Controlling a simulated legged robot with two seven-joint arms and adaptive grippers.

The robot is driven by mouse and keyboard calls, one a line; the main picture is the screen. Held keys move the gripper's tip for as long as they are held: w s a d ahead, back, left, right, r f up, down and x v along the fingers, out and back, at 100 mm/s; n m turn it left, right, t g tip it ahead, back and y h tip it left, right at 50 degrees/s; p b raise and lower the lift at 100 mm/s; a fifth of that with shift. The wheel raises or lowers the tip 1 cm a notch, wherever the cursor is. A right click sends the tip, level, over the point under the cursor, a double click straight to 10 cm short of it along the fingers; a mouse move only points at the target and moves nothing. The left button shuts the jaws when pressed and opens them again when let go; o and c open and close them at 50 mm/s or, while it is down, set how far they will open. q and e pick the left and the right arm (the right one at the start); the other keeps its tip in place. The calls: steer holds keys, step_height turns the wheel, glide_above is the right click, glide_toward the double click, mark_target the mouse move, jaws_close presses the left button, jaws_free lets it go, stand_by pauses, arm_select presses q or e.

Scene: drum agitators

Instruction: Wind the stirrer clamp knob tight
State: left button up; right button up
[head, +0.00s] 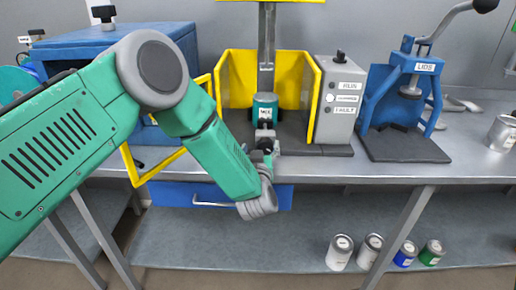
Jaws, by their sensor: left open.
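My left arm comes in from the left, and its gripper (264,143) is small and dark at the front of the yellow-framed machine (226,88). The gripper is open. A teal and white labelled part (264,107) stands just beyond it at the foot of a grey upright post (266,50). I cannot tell whether the fingers touch anything. No knob shows clearly between them; the gripper and wrist hide that spot. Black knobs show on the blue machine (102,14) and on the grey control box (340,57). My right gripper is not in view.
The control box (342,95) stands right of the yellow frame. A blue lid press (402,95) with a long lever is farther right, near a metal can (502,133). A yellow bar frame (130,165) sticks out at left. Several cans (340,252) stand on the lower shelf.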

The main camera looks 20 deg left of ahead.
mark_target(270, 148)
arm_select(q)
steer(key=d, duration=0.3)
steer(key=shift+d+r, duration=0.1)
steer(key=shift+r, duration=0.25)
steer(key=c, duration=1.2)
steer(key=shift+o, duration=0.2)
steer(key=shift+a, duration=0.3)
steer(key=shift+a+m, duration=0.3)
steer(key=shift+m, duration=0.1)
steer(key=shift+a+m+p, duration=0.2)
steer(key=shift+m+p, duration=0.2)
steer(key=shift+m, duration=0.8)
steer(key=shift+d+m, duration=0.2)
steer(key=shift+m, duration=0.2)
steer(key=shift+d+m, duration=0.25)
steer(key=shift+m, duration=0.05)
steer(key=shift+a, duration=0.15)
steer(key=o, duration=1.2)
steer(key=shift+a, duration=0.15)
steer(key=shift+c, duration=0.2)
steer(key=shift+a+f, duration=0.1)
steer(key=shift+f, duration=0.05)
steer(key=shift+d, duration=0.35)
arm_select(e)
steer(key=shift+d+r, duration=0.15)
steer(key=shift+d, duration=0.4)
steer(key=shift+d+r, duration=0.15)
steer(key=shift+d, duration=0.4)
